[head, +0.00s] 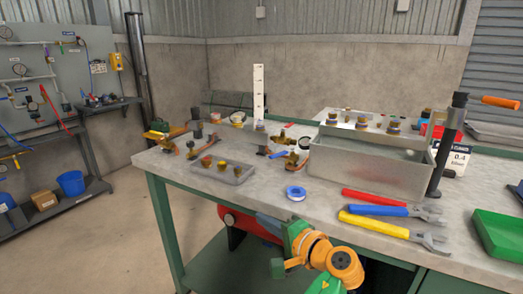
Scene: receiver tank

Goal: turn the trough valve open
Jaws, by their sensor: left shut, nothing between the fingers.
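The grey metal trough (365,181) stands on the right half of the workbench. At its left end is a small brass valve (293,161), with a blue lever (279,154) pointing left beside it. The lever's exact setting is too small to tell. Another brass fitting (284,139) sits just behind. My left gripper (264,223) is low at the bench's front edge, in front of the red tank, well below and apart from the valve. It looks shut and empty, its fingertips hard to make out. My right gripper is not in view.
The red tank (237,221) is underneath.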

